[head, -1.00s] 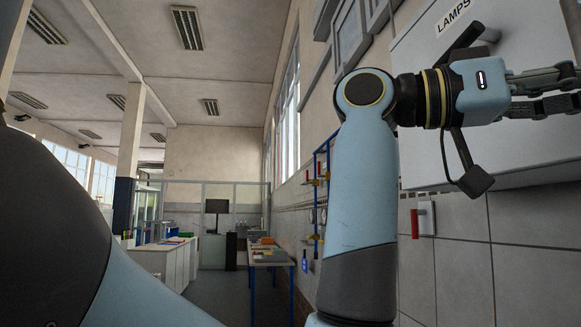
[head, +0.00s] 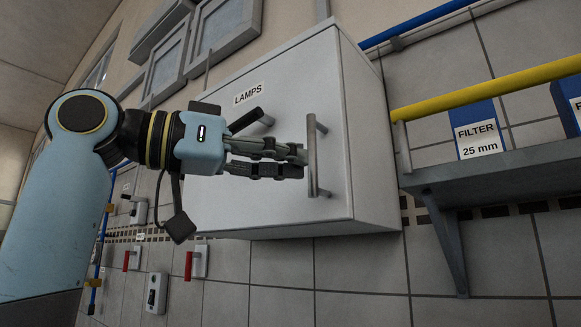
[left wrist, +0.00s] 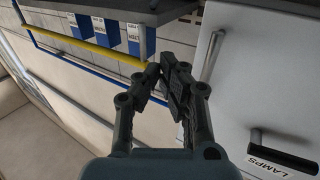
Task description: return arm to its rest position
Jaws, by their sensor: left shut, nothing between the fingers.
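My left gripper (head: 300,162) reaches in from the left in the head view, its fingers closed together and empty. The fingertips appear close to the vertical bar handle (head: 312,155) of a wall cabinet labelled LAMPS (head: 230,190). In the left wrist view the fingers (left wrist: 162,75) are together, and the cabinet door (left wrist: 285,85) with its handle (left wrist: 212,52) is to their right, apart from them. The cabinet door looks shut. My right gripper is in neither view.
A shelf (head: 500,175) with a yellow rail (head: 490,88) and blue FILTER boxes (head: 477,128) is right of the cabinet. Red-handled wall switches (head: 195,262) and a grey box (head: 156,292) sit on the tiled wall below.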

